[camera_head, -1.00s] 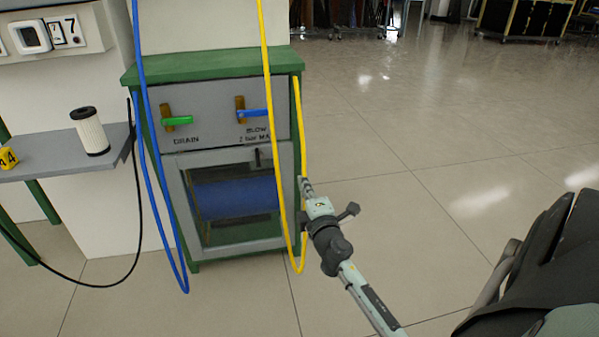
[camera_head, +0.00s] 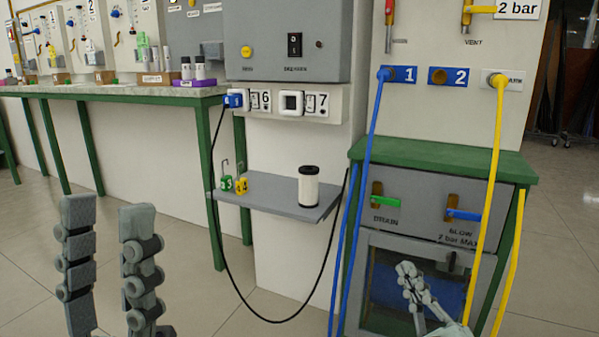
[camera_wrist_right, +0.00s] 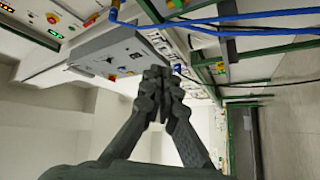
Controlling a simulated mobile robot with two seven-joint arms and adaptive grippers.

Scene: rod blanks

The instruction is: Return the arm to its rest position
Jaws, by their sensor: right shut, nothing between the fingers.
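My left gripper (camera_head: 108,208) stands at the lower left of the head view, its two dark grey fingers upright and apart, with nothing between them. My right gripper (camera_head: 408,270) is at the lower right of the head view, in front of the window of the green-framed cabinet. Its fingers are together and it holds nothing. In the right wrist view the right gripper (camera_wrist_right: 165,75) shows its fingertips meeting, with a panel and blue hose beyond. The task names only the arm; most of both arms is out of the head view.
The cabinet (camera_head: 430,150) has a green top, with blue hoses (camera_head: 358,200) and a yellow hose (camera_head: 487,210) hanging at its front. Floor is clear at left.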

